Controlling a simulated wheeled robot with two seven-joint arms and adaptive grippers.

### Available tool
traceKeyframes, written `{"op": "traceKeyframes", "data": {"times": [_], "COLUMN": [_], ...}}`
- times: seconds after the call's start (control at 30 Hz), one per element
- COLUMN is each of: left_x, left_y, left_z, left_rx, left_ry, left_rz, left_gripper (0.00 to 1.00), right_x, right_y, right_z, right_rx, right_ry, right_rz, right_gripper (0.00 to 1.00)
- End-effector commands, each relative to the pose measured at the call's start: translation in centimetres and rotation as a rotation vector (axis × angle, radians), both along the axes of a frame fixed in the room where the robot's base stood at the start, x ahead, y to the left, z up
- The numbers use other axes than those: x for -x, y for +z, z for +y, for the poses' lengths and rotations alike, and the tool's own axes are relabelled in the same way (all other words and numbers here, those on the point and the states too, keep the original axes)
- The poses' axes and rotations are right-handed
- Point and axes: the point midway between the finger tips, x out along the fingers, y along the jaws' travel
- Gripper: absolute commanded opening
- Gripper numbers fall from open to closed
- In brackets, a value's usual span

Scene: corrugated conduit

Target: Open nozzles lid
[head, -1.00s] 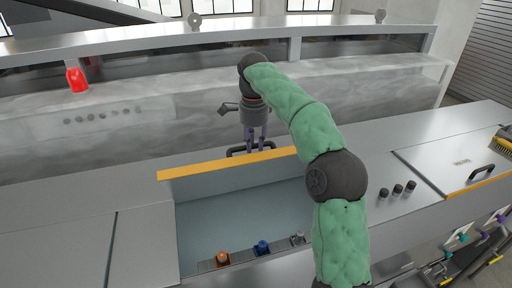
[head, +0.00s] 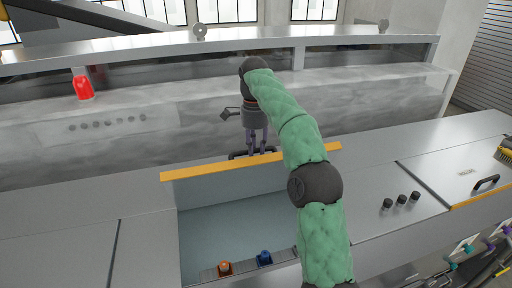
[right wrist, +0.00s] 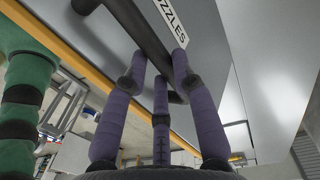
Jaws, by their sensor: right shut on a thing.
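The nozzles lid (head: 225,180) stands raised, with a yellow strip along its top edge. Its open compartment (head: 225,225) shows below and in front of it. The black lid handle (head: 238,154) is on the lid's far side, partly hidden by the lid edge. My right gripper (head: 257,149) reaches down behind the lid and is shut on the handle. In the right wrist view my purple fingers (right wrist: 160,84) close around the black bar, beside a white label (right wrist: 168,18) reading "ZZLES". My left gripper is not in view.
Orange (head: 225,268) and blue (head: 264,258) nozzles sit at the compartment's front edge. Black knobs (head: 401,199) and another handled lid (head: 465,170) are on the right. A red object (head: 83,88) is at the back left. My green right arm crosses the compartment's right side.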

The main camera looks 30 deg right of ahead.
Motion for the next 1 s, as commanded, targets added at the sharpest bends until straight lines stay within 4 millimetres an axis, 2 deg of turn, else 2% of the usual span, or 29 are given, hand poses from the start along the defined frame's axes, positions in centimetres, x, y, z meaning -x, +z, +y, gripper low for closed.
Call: {"op": "traceKeyframes", "data": {"times": [0.03,0.1,0.67,1.0], "left_x": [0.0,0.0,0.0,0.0], "left_y": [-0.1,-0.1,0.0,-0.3], "left_z": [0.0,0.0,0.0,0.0], "left_rx": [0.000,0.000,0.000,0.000], "left_ry": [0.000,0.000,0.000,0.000], "left_rz": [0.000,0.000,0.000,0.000], "left_gripper": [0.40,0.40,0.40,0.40], "right_x": [-0.2,-0.2,0.0,1.5], "right_y": [-1.2,-1.1,-0.4,-0.7], "right_z": [0.2,0.2,0.1,0.4], "right_rx": [0.000,0.000,0.000,0.011], "right_ry": [0.003,0.003,0.002,0.002], "right_rz": [0.017,0.017,0.003,-0.041], "right_gripper": [0.33,0.51,0.51,0.51]}}
